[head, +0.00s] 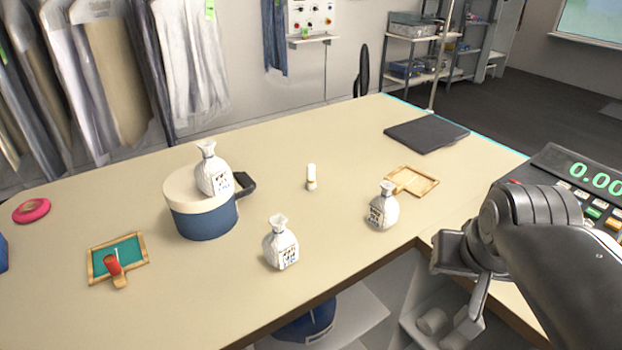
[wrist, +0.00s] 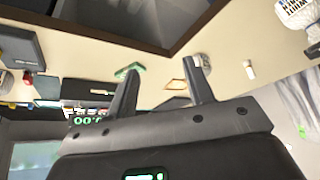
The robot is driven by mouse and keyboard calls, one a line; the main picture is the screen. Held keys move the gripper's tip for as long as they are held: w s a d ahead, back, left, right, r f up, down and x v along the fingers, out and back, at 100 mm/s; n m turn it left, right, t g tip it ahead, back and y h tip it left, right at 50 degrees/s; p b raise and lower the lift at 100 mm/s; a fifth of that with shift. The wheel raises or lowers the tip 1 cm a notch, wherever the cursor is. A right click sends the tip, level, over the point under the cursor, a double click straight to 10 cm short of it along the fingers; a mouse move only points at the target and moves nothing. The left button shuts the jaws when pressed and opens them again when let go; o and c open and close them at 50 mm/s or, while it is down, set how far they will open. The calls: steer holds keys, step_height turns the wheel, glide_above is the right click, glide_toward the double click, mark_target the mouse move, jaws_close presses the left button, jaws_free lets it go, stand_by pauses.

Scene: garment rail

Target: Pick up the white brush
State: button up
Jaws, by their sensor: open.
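The white brush (head: 311,176) is a small pale piece with a rounded lower end, near the middle of the beige table in the head view. A small white piece that looks like the same brush (wrist: 249,69) shows right of the fingers in the wrist view. My gripper (head: 455,300) is at the right, beyond the table's inner corner, well apart from the brush. In the wrist view its two fingers (wrist: 163,70) are spread with nothing held between them.
White tied bags stand at the table's front (head: 281,245), near the corner (head: 382,208) and on a blue round box (head: 202,222). A wooden frame (head: 413,181) and dark folder (head: 427,134) lie right of the brush. A register (head: 590,195) stands at right. Table around the brush is clear.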

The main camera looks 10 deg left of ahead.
steer(key=w+a+r, duration=0.2)
steer(key=w, duration=0.4)
steer(key=w+a+r, duration=0.2)
steer(key=w, duration=0.4)
steer(key=m+h, duration=0.1)
steer(key=m, duration=0.1)
glide_above(312, 170)
steer(key=s+a, duration=0.1)
steer(key=s, duration=0.2)
step_height(312, 170, down, 12)
steer(key=shift+t, duration=0.4)
steer(key=x, duration=1)
steer(key=shift+s+a+f, duration=0.1)
steer(key=shift+f, duration=0.05)
steer(key=shift+c, duration=0.6)
jaws_close()
